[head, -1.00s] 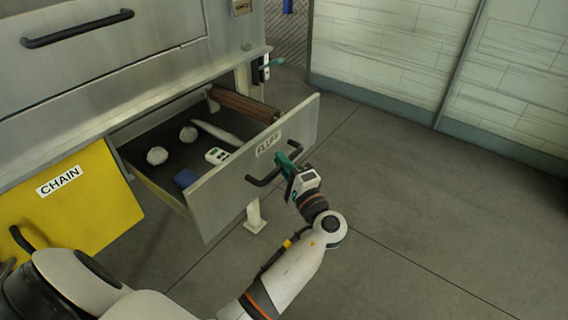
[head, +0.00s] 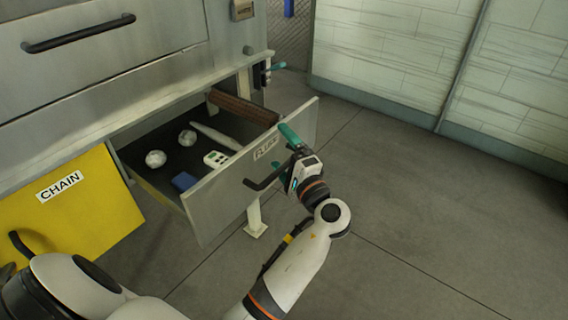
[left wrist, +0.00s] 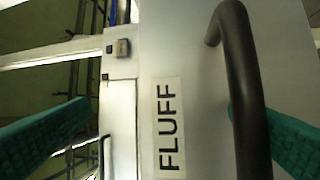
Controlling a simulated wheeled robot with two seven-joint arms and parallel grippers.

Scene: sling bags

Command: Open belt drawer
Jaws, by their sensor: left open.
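A grey drawer (head: 225,185) labelled FLUFF stands pulled out in the head view, with its dark handle (head: 262,182) on the front. The label (left wrist: 168,130) reads clearly in the left wrist view. My left gripper (head: 284,153) is open at the right end of this handle, its teal fingers spread apart. In the left wrist view the handle (left wrist: 241,80) runs close to the right finger and overlaps it, while the left finger is well clear. I cannot tell whether they touch. No label reading BELT is legible. My right gripper is not in view.
The open drawer holds two pale balls, a blue block (head: 184,181), a white-green device (head: 215,159) and a brown roller (head: 243,106). A yellow CHAIN panel (head: 75,215) is at left. A closed metal drawer (head: 100,70) is above. The floor at right is clear.

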